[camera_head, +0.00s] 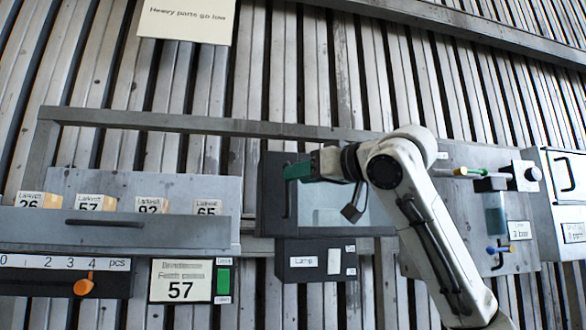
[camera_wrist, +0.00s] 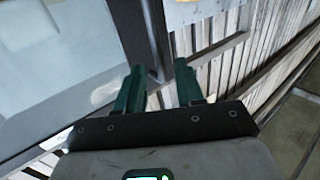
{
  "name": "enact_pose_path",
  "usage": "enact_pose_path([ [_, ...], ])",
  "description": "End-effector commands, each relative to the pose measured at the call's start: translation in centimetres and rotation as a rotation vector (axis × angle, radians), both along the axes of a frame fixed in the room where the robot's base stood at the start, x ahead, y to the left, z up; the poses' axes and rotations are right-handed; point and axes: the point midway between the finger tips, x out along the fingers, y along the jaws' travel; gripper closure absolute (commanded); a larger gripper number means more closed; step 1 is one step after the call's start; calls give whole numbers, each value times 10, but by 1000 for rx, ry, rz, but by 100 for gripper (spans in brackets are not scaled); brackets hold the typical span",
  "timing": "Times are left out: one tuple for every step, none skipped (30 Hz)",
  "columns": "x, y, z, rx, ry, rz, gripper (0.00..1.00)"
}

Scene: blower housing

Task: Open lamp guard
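The lamp guard (camera_head: 275,222) is a dark frame with a pale pane, above a dark box labelled "Lamp" (camera_head: 315,259). A dark upright handle bar (camera_head: 288,204) is at its left side. My gripper (camera_head: 298,171) is at the guard's upper left, its green fingers over the top of the bar. In the wrist view, my gripper (camera_wrist: 160,68) has its two fingers apart, with a dark bar (camera_wrist: 155,35) between them and gaps beside it. The pale pane (camera_wrist: 60,60) fills the left. My arm hides the guard's right part, and I cannot tell whether it is ajar.
A grey drawer (camera_head: 150,228) with several labelled boxes is on the left. A slider scale with an orange pointer (camera_head: 84,286) and a "57" display (camera_head: 180,281) are below it. A panel with a bottle and valves (camera_head: 496,210) is right of my arm.

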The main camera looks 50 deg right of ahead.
Motion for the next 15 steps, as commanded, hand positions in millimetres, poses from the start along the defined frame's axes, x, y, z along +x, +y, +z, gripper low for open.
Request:
enact_pose_path([
  [8,0,2,0,2,0,63],
  [11,0,2,0,1,0,63],
  [16,0,2,0,1,0,63],
  [19,0,2,0,1,0,63],
  [21,0,1,0,2,0,63],
  [24,0,1,0,1,1,63],
  [26,0,1,0,0,1,63],
  [27,0,1,0,0,1,63],
  [28,0,0,-1,0,1,63],
  [29,0,0,-1,0,0,63],
  [29,0,0,-1,0,0,63],
  [30,0,0,-1,0,0,63],
  [30,0,-1,-1,0,0,63],
  [29,0,-1,-1,0,0,63],
  [29,0,-1,-1,0,0,63],
])
